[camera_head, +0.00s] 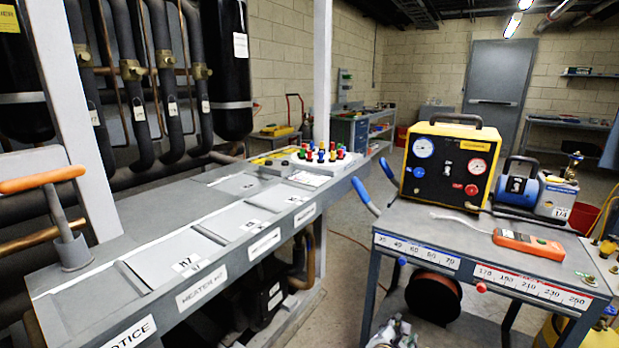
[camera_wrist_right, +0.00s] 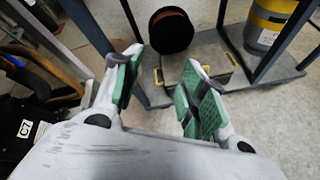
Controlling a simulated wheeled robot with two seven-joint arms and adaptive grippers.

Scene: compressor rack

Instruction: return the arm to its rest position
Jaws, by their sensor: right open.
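My right gripper (camera_wrist_right: 155,88) shows in the right wrist view. Its two fingers with green pads stand apart, and nothing is between them. It hangs over the floor and the cart's lower level, apart from anything it could touch as far as I can see. Neither gripper shows in the head view. My left gripper is in no view.
A grey cart (camera_head: 440,222) at the right bears a yellow-black gauge box (camera_head: 450,165), a blue pump (camera_head: 522,185) and an orange meter (camera_head: 528,243). The rack's long grey bench (camera_head: 215,225) runs along the left. A dark reel (camera_wrist_right: 171,31) sits low under the cart. Floor shows between bench and cart.

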